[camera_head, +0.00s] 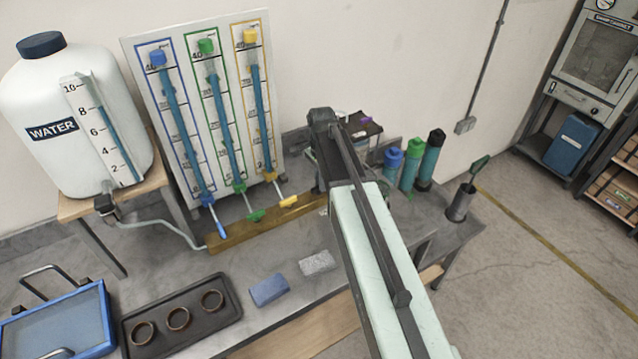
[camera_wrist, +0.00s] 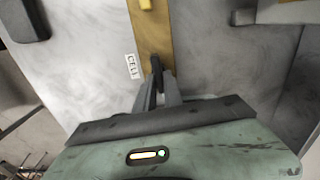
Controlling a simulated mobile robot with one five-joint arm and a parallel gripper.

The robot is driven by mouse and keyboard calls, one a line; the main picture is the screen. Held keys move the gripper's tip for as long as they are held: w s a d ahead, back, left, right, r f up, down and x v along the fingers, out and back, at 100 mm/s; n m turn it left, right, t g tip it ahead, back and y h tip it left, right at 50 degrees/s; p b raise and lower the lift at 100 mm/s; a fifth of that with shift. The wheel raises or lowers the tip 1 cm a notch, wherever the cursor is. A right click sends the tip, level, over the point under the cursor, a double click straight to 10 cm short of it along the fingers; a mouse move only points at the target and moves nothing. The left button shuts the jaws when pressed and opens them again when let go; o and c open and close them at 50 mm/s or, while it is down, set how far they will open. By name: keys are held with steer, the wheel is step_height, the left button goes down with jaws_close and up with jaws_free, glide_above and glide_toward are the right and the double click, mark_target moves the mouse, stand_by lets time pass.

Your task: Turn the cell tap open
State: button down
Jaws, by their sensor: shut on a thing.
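In the wrist view a small white label reading CELL (camera_wrist: 131,67) lies beside a brass-coloured strip (camera_wrist: 152,30). A dark lever, the cell tap (camera_wrist: 156,66), stands over that strip, next to the label. My gripper (camera_wrist: 160,80) is shut on the dark lever, its two grey fingers on either side of it. The fingers hide much of the tap, so I cannot tell its exact angle. In the head view my arm hides the gripper and the cell tap.
A yellow tap handle (camera_head: 289,201) sits on the strip, with green (camera_head: 256,215) and blue (camera_head: 219,228) ones to its left. The gauge board (camera_head: 183,75) and water tank (camera_head: 75,125) stand behind. Capped cylinders (camera_head: 411,163) and a dark tray (camera_head: 181,337) flank my arm.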

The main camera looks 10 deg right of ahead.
steer(key=n, duration=0.3)
steer(key=shift+w+n, duration=0.15)
steer(key=shift+n, duration=0.25)
steer(key=n, duration=0.4)
steer(key=shift+w+n, duration=0.15)
steer(key=shift+n, duration=0.15)
steer(key=n, duration=0.4)
steer(key=shift+a+n, duration=0.3)
steer(key=shift+w+a+n, duration=0.1)
steer(key=shift+a+n, duration=0.1)
steer(key=shift+n, duration=1.9)
steer(key=c, duration=1.5)
jaws_free()
steer(key=shift+a, duration=0.1)
steer(key=shift+o, duration=0.2)
